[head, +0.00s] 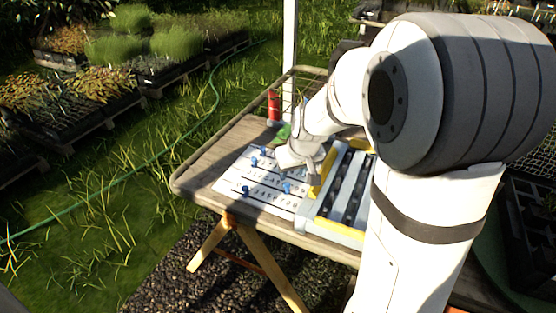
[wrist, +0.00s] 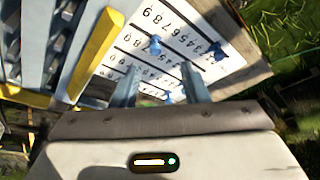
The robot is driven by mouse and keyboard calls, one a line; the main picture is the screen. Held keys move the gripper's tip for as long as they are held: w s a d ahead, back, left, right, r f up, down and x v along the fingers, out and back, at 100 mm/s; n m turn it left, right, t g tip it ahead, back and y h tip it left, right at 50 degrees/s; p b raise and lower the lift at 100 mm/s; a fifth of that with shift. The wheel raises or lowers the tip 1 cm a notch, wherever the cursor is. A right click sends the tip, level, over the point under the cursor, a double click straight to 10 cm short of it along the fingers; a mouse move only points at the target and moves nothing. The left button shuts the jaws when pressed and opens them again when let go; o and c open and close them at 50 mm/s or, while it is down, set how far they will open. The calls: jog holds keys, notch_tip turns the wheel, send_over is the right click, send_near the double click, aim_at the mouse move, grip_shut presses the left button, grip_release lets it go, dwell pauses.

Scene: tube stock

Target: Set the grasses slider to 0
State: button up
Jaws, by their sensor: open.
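A white slider board (head: 232,184) with rows of printed numbers and blue knobs lies on the wooden table. In the head view, one knob (head: 245,191) is at the near left and another (head: 287,187) is further right; others sit near the far edge. The wrist view shows a knob (wrist: 154,45), one at right (wrist: 217,50), and one (wrist: 168,97) low between my fingers. I cannot read which slider is grasses. My gripper (wrist: 158,84) is open over the board; contact with the low knob cannot be told. My arm hides part of the board.
A grey rack with yellow edges (head: 345,231) stands right beside the board. A red tube-like object (head: 273,105) and a green item (head: 283,133) are at the table's back. Plant trays (head: 75,105) lie on the grass at left. The table's left end (head: 195,180) is clear.

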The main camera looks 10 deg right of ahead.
aim_at(287, 184)
jog(key=x, duration=0.4)
jog(key=w+x, duration=0.1)
jog(key=x, duration=0.2)
jog(key=w+b+x, duration=0.1)
jog(key=x, duration=0.3)
jog(key=shift+w+d, duration=0.1)
jog(key=shift+d, duration=0.3)
jog(key=shift+c, duration=0.3)
grip_shut()
